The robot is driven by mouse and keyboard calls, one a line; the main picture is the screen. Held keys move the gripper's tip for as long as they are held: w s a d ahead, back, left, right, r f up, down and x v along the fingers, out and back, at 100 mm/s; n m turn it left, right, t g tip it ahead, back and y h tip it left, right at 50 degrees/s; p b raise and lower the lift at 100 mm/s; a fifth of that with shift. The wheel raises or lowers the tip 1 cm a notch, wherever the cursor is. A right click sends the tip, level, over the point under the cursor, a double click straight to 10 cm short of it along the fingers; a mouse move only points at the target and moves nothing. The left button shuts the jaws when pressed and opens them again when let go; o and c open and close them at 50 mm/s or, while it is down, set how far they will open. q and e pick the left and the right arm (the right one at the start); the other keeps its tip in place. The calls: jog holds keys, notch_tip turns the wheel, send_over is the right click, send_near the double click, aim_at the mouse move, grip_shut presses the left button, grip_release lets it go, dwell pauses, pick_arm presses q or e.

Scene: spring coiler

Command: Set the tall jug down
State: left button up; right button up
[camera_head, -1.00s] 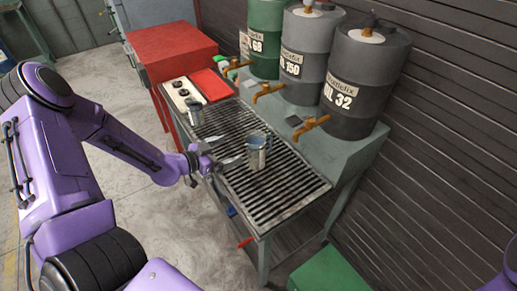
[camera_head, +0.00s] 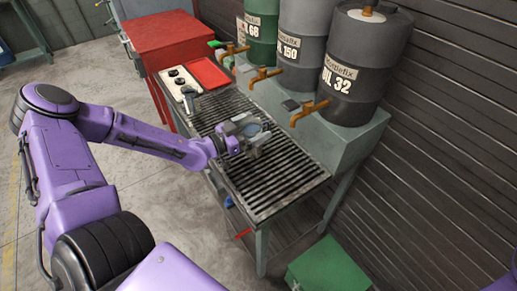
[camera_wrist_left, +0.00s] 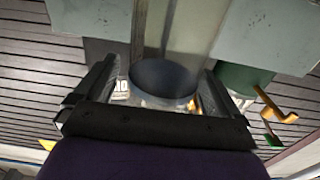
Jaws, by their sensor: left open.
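The tall jug (camera_head: 256,131), a grey metal vessel, stands on the slatted grate of the bench (camera_head: 285,185). My left gripper (camera_head: 250,135) is at the jug, with its jaws open and one on either side of it. In the left wrist view the jug's dark round mouth (camera_wrist_left: 163,78) lies between the two fingers (camera_wrist_left: 160,95). Whether a finger touches the jug I cannot tell. The gripper hides much of the jug's body and base. My right gripper is not in view.
A smaller metal jug (camera_head: 192,103) stands further back on the grate, near a white panel with dark knobs (camera_head: 178,86) and a red tray (camera_head: 208,72). Several oil drums (camera_head: 362,65) with brass taps (camera_head: 308,112) stand along the bench's right side. The near grate is clear.

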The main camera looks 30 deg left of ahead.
pick_arm(q)
jog(key=shift+r, duration=0.1)
jog(key=c, duration=1.6)
